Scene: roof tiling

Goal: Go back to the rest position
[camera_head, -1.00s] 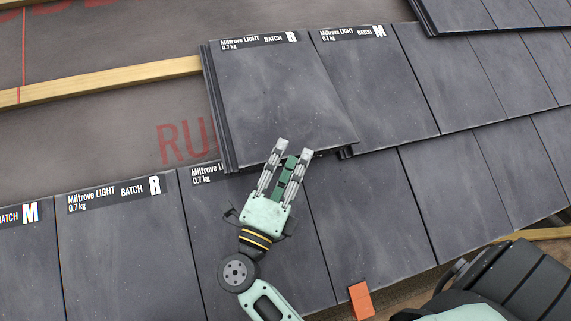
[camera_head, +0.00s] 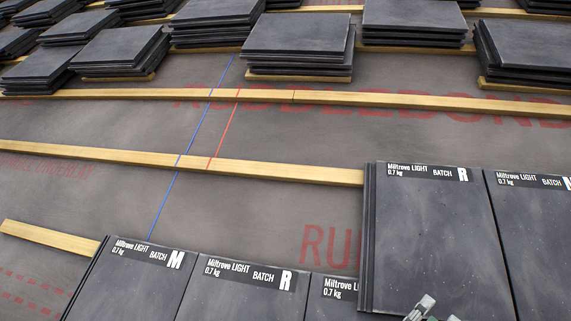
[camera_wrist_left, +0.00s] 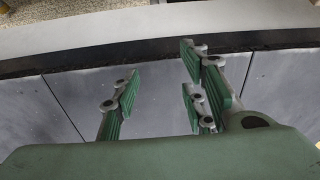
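My left gripper (camera_wrist_left: 160,98) shows in the left wrist view. Its green-padded fingers are apart and nothing is between them. Grey tiles with seams (camera_wrist_left: 45,100) lie beyond the fingers. In the head view, the tips of one gripper (camera_head: 436,310) show at the bottom edge, in front of the tile marked R (camera_head: 430,235). I cannot tell which arm that gripper belongs to. Most of it is cut off by the frame, and its opening is hidden.
Laid tiles marked M (camera_head: 135,285) and R (camera_head: 240,295) fill the bottom. Wooden battens (camera_head: 240,168) cross the grey underlay (camera_head: 300,120). Stacked tiles (camera_head: 298,38) stand along the top. In the wrist view, a dark edge (camera_wrist_left: 150,55) borders a pale strip.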

